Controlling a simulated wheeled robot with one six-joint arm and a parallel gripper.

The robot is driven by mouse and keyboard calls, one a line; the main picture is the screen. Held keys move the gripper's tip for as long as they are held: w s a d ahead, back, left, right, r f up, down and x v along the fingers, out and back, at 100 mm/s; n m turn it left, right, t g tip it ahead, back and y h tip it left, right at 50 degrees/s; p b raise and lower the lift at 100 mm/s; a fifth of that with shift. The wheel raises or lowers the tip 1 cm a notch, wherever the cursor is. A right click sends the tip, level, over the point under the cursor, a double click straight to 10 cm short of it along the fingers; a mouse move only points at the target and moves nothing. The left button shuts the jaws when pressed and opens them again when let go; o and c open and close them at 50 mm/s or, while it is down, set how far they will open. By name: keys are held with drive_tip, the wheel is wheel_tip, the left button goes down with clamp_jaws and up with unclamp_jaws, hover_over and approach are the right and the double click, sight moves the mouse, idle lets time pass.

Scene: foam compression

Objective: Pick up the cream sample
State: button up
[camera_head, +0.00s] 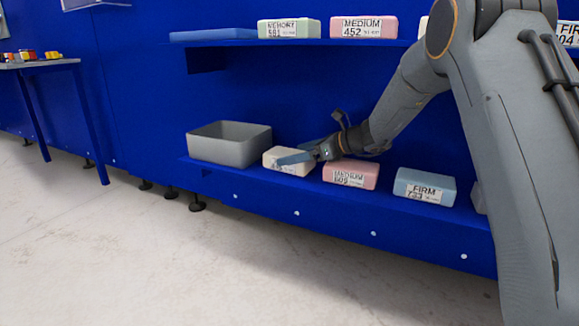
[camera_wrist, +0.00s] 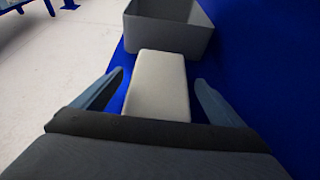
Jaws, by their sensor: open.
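The cream sample (camera_head: 273,161) is a small block on the lower blue shelf, between the grey bin and a pink block. In the head view my gripper (camera_head: 296,156) reaches in from the right and hides part of the sample and its label. In the wrist view the cream sample (camera_wrist: 158,84) lies between the two blue-grey fingers of my gripper (camera_wrist: 158,90), with a gap on each side. The fingers are open and hold nothing. The near end of the sample is hidden behind the gripper body.
A grey open bin (camera_head: 258,151) stands left of the sample; it shows just beyond it in the wrist view. On the right are a pink MEDIUM block (camera_head: 352,174) and a blue FIRM block (camera_head: 425,187). An upper shelf (camera_head: 230,43) holds more blocks above my arm.

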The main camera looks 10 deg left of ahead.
drive_tip(key=c, duration=1.1)
drive_tip(key=shift+s+r+p, duration=0.1)
drive_tip(key=shift+r+p, duration=0.1)
drive_tip(key=shift+p, duration=0.15)
